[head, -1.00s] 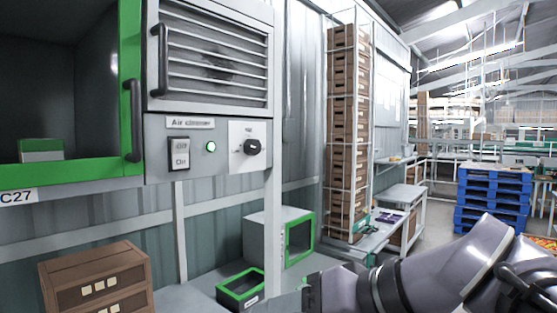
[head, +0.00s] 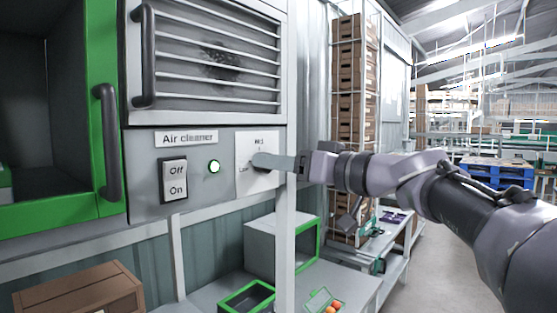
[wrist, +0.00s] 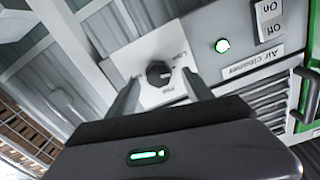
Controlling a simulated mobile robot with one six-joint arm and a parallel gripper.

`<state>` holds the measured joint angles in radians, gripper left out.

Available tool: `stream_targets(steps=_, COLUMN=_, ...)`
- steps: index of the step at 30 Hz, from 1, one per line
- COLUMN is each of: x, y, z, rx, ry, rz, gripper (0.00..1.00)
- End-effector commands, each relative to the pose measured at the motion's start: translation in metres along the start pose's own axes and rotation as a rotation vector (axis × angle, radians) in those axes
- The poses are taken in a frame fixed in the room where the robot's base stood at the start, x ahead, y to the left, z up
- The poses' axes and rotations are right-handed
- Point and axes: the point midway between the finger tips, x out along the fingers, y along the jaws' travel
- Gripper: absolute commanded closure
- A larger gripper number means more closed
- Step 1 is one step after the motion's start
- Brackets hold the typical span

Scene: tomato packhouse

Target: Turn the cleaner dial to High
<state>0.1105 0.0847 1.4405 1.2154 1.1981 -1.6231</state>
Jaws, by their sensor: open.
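The cleaner dial (wrist: 158,73) is a round dark knob on a white plate (wrist: 150,52) of the air cleaner. In the wrist view it sits between the two open fingers of my gripper (wrist: 161,78), near their tips. Low is readable beside it and Mid below it; its pointer setting is too small to tell surely. In the head view the dial (head: 261,161) is partly hidden by my gripper (head: 274,162), which reaches in from the right. I cannot tell whether the fingers touch the knob.
An Off/On switch (head: 174,180) and a lit green lamp (head: 214,167) are left of the dial. A dark grille handle (head: 144,56) and a green-framed door with a handle (head: 107,140) stand farther left. A green-edged bin (head: 247,298) and a grey box (head: 272,248) lie below.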

Motion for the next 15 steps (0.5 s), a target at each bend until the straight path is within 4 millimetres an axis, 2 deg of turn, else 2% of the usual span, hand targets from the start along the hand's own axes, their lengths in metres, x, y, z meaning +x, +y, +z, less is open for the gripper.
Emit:
stream_targets(steps=4, x=0.015, y=0.0, z=0.0, rx=-0.001, ry=-0.001, rz=0.0, gripper=0.4)
stream_targets(steps=12, x=0.018, y=0.0, z=0.001, rx=0.0, ry=-0.001, rz=0.001, gripper=0.4)
stream_targets(steps=13, x=0.018, y=0.0, z=0.001, rx=0.0, ry=-0.001, rz=0.001, gripper=0.42)
stream_targets(steps=15, x=0.017, y=0.0, z=0.001, rx=0.0, ry=-0.001, rz=0.001, gripper=0.56)
